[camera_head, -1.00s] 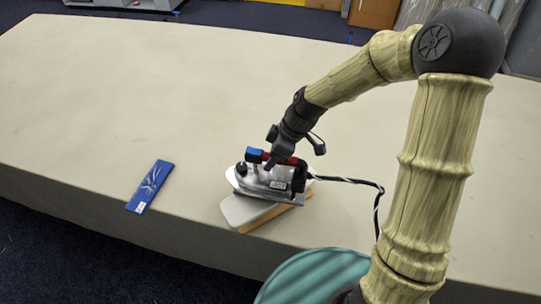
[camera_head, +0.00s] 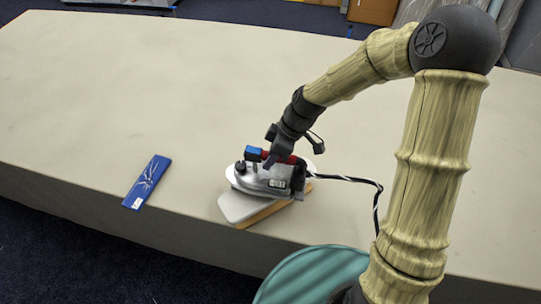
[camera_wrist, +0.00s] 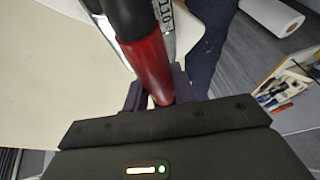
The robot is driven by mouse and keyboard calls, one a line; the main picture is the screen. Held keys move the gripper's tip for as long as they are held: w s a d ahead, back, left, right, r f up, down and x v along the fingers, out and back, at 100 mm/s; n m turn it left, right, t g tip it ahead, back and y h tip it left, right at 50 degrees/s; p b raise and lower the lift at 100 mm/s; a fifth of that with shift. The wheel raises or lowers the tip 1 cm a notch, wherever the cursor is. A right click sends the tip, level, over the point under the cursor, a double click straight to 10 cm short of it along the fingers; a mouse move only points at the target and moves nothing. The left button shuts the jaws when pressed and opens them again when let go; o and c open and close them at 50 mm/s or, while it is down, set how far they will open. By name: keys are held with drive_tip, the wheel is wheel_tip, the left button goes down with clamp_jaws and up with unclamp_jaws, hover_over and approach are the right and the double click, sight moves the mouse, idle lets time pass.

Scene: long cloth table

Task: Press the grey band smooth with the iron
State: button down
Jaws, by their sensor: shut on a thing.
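The iron (camera_head: 268,178) has a silvery body, a red handle with a blue front end and a dark rear. Its cord runs off to the right. My gripper (camera_head: 281,160) is shut on the handle, and the wrist view shows the red handle (camera_wrist: 150,68) between the fingers. The iron is over a light-topped block (camera_head: 240,206) with a wooden side, near the table's front edge. I cannot tell whether they touch. I cannot make out a grey band with certainty; the iron hides part of the block and the cloth behind it.
A flat blue item with white markings (camera_head: 147,182) lies left of the block on the long pale table (camera_head: 130,90). The table's middle and back are clear. The front edge drops close below the block. The black-and-white cord (camera_head: 346,179) lies right of the iron.

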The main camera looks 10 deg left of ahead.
drive_tip(key=shift+f+b, duration=0.45)
drive_tip(key=shift+f, duration=0.1)
idle(0.4)
drive_tip(key=shift+s+d+f, duration=0.1)
drive_tip(key=shift+s+f, duration=0.05)
drive_tip(key=shift+f, duration=0.05)
idle(1.7)
drive_tip(key=shift+r, duration=0.1)
drive_tip(key=shift+r+p, duration=1.8)
drive_tip(key=shift+r, duration=0.45)
drive_tip(key=shift+r+p, duration=1.05)
drive_tip(key=shift+r, duration=0.25)
wheel_tip(320, 180, up, 6)
drive_tip(key=p, duration=0.5)
drive_tip(key=shift+a, duration=0.2)
